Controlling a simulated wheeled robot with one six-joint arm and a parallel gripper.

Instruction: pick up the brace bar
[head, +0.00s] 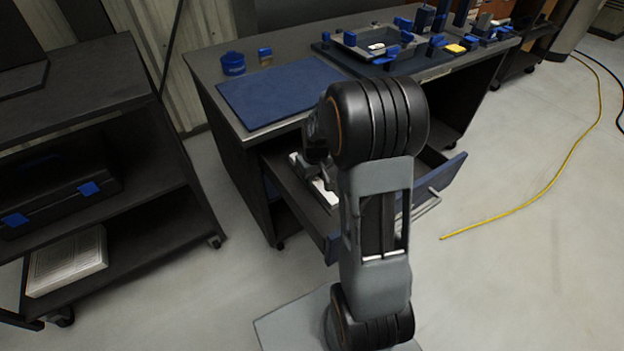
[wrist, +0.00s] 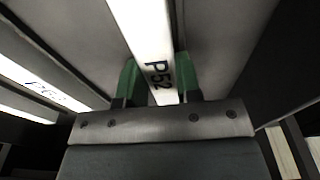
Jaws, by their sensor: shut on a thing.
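A long white bar marked "P52" (wrist: 148,42) runs between the green fingertips of my gripper (wrist: 157,80) in the wrist view. The gripper is shut on it near the bar's lower end in the picture. A second white bar with dark lettering (wrist: 40,88) lies to the left, apart from the fingers. In the head view, white parts (head: 326,192) show in the open drawer (head: 333,247) under the bench. My arm hides the gripper and much of the drawer there. I cannot tell whether the held bar is clear of the drawer floor.
The bench (head: 216,68) carries a blue mat (head: 275,93), a blue round container (head: 233,64) and a grey tray (head: 352,50) among several blue parts. A dark shelf cart (head: 100,90) stands at left. A yellow cable (head: 545,190) lies on the otherwise open floor at right.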

